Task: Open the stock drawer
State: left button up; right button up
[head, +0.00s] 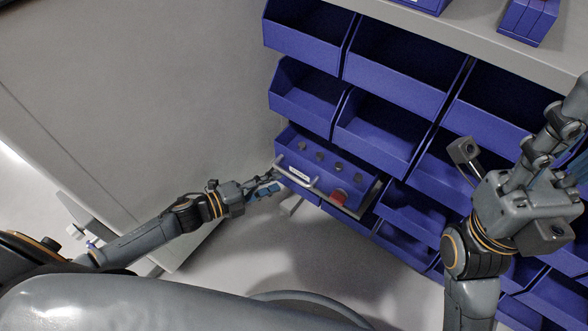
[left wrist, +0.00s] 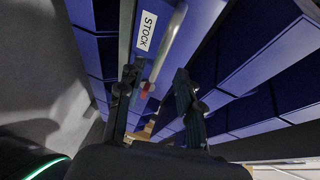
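The stock drawer (head: 330,166) is a blue unit low in the bin rack, with several dark knobs or items on it and a white label on its front. A pale bar handle (head: 296,172) runs along the front. In the left wrist view, the label reads STOCK (left wrist: 147,30) and the handle (left wrist: 168,45) is beside it. My left gripper (head: 270,187) is just in front of the handle's left part. Its fingers are apart in the left wrist view (left wrist: 156,78); contact with the handle is unclear. My right gripper (head: 562,125) is raised at the right, partly cut off.
Rows of open blue bins (head: 385,122) surround the drawer above and to the right. A red part (head: 339,197) sits at the drawer's front. A grey wall panel (head: 150,90) stands at the left. The floor (head: 275,255) in front looks clear.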

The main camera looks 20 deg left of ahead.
aim_at(291, 175)
pick_arm(q)
jog(key=b+x, duration=0.2)
jog(key=x, duration=0.4)
jog(key=shift+w+d+f, duration=0.1)
jog(key=shift+w+d, duration=0.05)
jog(key=shift+d, duration=0.05)
grip_shut()
